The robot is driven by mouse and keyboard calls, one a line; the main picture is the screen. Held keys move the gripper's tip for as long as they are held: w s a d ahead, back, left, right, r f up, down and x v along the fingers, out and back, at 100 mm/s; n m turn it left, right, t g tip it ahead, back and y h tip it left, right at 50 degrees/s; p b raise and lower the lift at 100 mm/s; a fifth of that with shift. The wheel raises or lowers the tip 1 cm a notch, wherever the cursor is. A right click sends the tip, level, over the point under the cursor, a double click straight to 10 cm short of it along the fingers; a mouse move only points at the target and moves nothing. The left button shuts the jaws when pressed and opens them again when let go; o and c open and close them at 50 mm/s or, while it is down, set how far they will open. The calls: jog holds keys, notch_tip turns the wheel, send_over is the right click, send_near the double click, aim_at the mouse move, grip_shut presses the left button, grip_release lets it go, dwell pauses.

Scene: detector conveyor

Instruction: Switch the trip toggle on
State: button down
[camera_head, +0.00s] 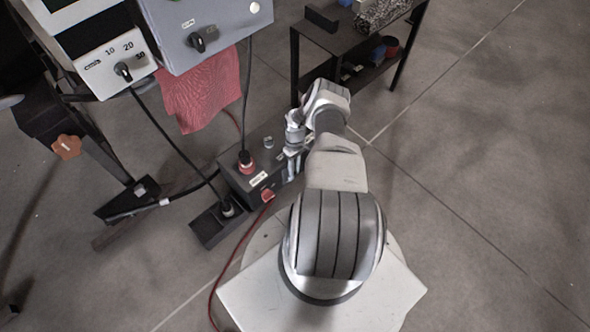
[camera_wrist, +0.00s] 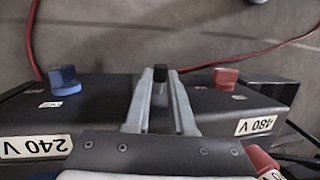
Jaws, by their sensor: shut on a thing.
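My gripper (camera_wrist: 158,84) is over a dark box (camera_wrist: 98,100), its two grey fingers closed on a small upright black piece (camera_wrist: 160,74) between them. That piece looks like a toggle lever or knob, but its base is hidden by the fingers, and I cannot read a trip label. In the head view my gripper (camera_head: 291,150) is at the right end of the same box (camera_head: 238,180), and my arm hides part of it. No on or off marking shows.
A blue plug (camera_wrist: 64,80) by a 240 V label and a red plug (camera_wrist: 226,78) by a 480 V label flank the fingers. A grey panel (camera_head: 222,25) and a dial unit (camera_head: 105,70) stand at upper left. A black shelf (camera_head: 335,42) stands behind. Cables cross the floor.

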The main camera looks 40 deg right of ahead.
jog(key=shift+w+r+g, duration=0.1)
jog(key=shift+g, duration=0.2)
dwell(0.4)
jog(key=c, duration=0.8)
grip_release()
jog(key=shift+o, duration=0.2)
jog(key=p+v, duration=0.5)
jog(key=v, duration=1.2)
jog(key=shift+r, duration=0.25)
jog(key=shift+a, duration=0.1)
